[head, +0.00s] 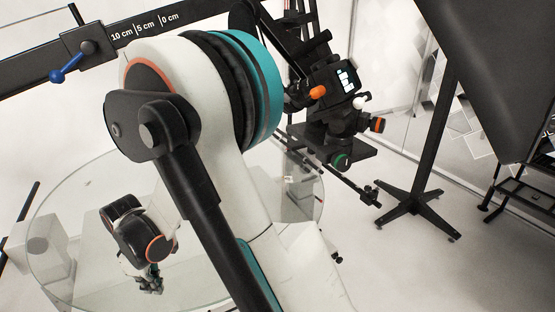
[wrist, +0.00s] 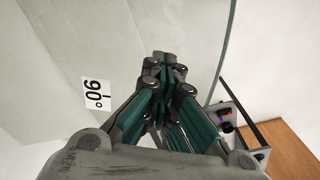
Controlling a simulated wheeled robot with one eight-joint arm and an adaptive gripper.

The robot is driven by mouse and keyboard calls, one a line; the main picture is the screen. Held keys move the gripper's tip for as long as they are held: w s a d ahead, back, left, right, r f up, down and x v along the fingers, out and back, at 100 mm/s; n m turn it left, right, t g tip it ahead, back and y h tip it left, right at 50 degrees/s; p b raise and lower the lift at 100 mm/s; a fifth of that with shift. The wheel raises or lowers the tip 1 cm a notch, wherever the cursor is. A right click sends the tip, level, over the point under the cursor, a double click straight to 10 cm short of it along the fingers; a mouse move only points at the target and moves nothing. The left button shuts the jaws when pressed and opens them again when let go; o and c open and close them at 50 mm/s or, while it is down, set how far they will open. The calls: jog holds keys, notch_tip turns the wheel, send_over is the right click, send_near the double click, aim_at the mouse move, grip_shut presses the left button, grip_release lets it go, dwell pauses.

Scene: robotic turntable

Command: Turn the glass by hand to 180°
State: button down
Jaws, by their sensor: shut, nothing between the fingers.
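The glass (head: 75,293) is a large clear round disc in the lower left of the head view, partly hidden behind my arm. In the wrist view the glass (wrist: 195,25) fills the upper middle, with its green curved edge to the right of my gripper. A white label (wrist: 97,93) marked 90° shows left of the fingers, its writing turned sideways. My gripper (head: 152,286) points down over the near part of the disc. In the wrist view my gripper (wrist: 163,62) is shut and empty, fingertips together inside the edge. I cannot tell whether they touch the glass.
A black camera rig (head: 335,95) stands beyond the disc. A black stand (head: 418,205) with a cross foot is on the floor to the right, and a large dark panel (head: 490,70) hangs at upper right. A black scaled rail (head: 130,42) crosses the upper left.

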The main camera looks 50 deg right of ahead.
aim_at(118, 290)
jog(key=shift+w+a, duration=1)
jog(key=shift+a, duration=0.15)
jog(key=shift+w+a+f+b, duration=0.1)
jog(key=shift+w+a+b, duration=0.35)
jog(key=shift+w+a, duration=0.8)
jog(key=shift+a, duration=0.1)
jog(key=shift+w+a, duration=1.15)
jog(key=shift+w, duration=0.15)
jog(key=shift+w+a, duration=0.1)
